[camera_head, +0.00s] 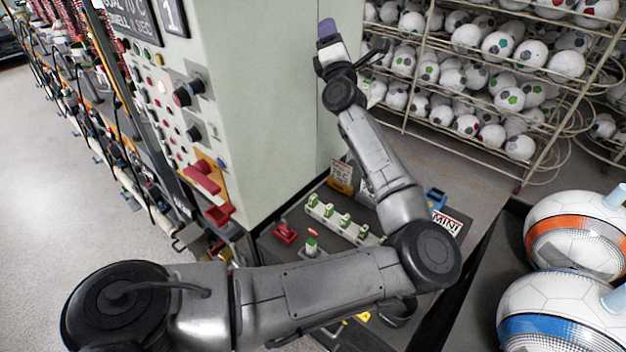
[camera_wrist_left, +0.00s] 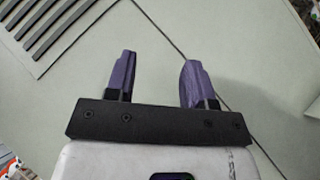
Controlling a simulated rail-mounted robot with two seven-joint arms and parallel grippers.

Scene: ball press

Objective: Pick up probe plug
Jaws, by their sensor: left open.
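My left gripper (camera_head: 328,28) is raised high beside the pale green cabinet, at the top of the head view. In the left wrist view its two purple fingers (camera_wrist_left: 157,72) stand apart with nothing between them, in front of a pale green panel. A small upright plug with a red tip and a green and white body (camera_head: 312,243) stands on the dark bench, well below the gripper. I cannot tell for certain that it is the probe plug. Several green and white pieces sit in a pale rack (camera_head: 345,225) behind it. My right gripper is not in view.
The tall cabinet (camera_head: 265,110) with knobs and red levers stands at left. A red piece (camera_head: 286,234) lies on the bench near the rack. Shelves of soccer balls (camera_head: 470,75) fill the back right. Two large balls (camera_head: 575,235) are at right. My arm crosses over the bench.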

